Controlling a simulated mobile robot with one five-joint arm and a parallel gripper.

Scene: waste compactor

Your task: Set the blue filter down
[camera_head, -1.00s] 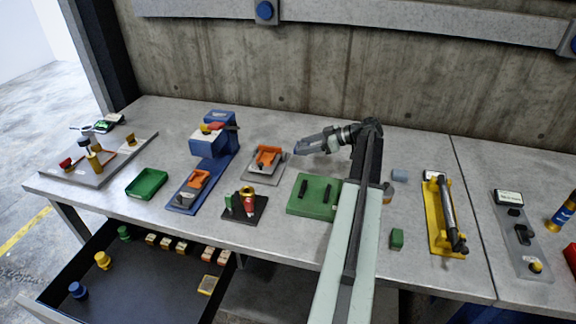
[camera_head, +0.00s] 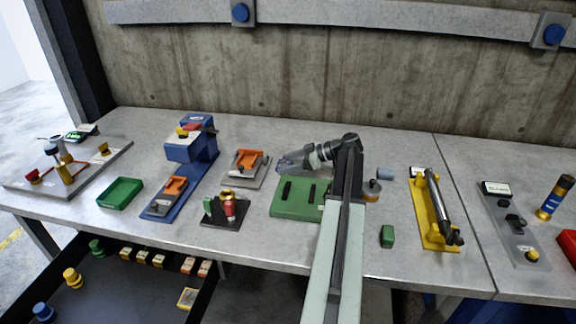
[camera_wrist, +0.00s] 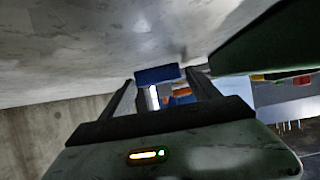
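A blue block, which I take for the blue filter (camera_wrist: 157,75), spans the gap between my fingertips in the wrist view. My gripper (camera_wrist: 158,84) appears closed on its two sides. In the head view my gripper (camera_head: 284,163) points left, low over the table behind the green plate (camera_head: 281,211). The green plate carries dark upright pieces. The filter is hard to make out there against the grey fingers, and I cannot tell whether it touches the table.
Left of my gripper stands a grey holder with an orange part (camera_head: 246,161), then a blue press (camera_head: 196,150). A black base with red and green pieces (camera_head: 225,208) is in front. A yellow fixture (camera_head: 434,212) stands right. Bare table lies behind.

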